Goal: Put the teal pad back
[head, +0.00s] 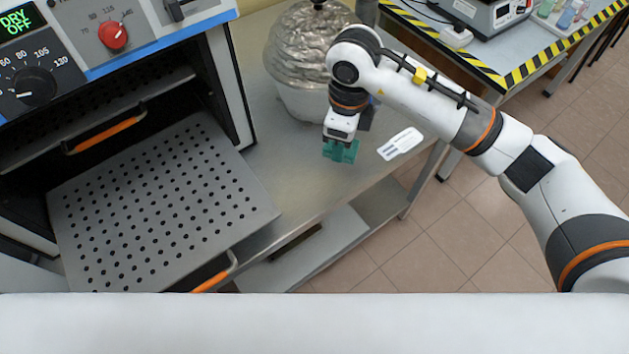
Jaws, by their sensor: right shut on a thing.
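The teal pad (346,153) is at the tip of my right gripper (341,143), over the metal bench beside the foil-covered vessel. The gripper is shut on it. The fingers are small here and partly hidden by the wrist, and I cannot tell whether the pad touches the bench top. My left gripper is not in view.
The foil-covered vessel (305,60) stands behind. At left, the oven's perforated shelf (160,205) is pulled out. A table with yellow-black edging (480,66) stands at the back right.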

